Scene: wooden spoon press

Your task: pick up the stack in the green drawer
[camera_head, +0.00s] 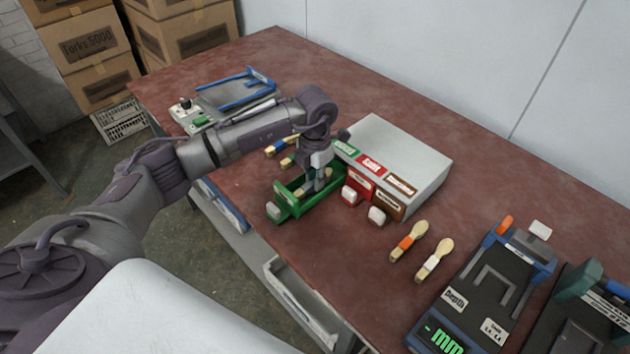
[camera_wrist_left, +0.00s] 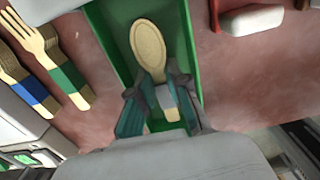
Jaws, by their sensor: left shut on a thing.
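The green drawer (camera_head: 290,212) is pulled out of the grey drawer unit (camera_head: 410,152) onto the red-brown table. A stack of wooden spoons (camera_wrist_left: 148,45) lies in it, with the bowl end toward the top of the left wrist view. My left gripper (camera_head: 315,187) reaches down into the drawer. In the left wrist view its fingers (camera_wrist_left: 160,100) are shut on the spoon stack's handle, one on each side. How many spoons are in the stack is hidden. My right gripper is in neither view.
Wooden forks with blue (camera_wrist_left: 33,92) and green (camera_wrist_left: 67,75) bands lie beside the drawer. Spoons with orange (camera_head: 406,243) and white (camera_head: 433,262) bands lie right of the unit. A depth gauge device (camera_head: 475,290) stands at the right. Red and brown drawers are closed.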

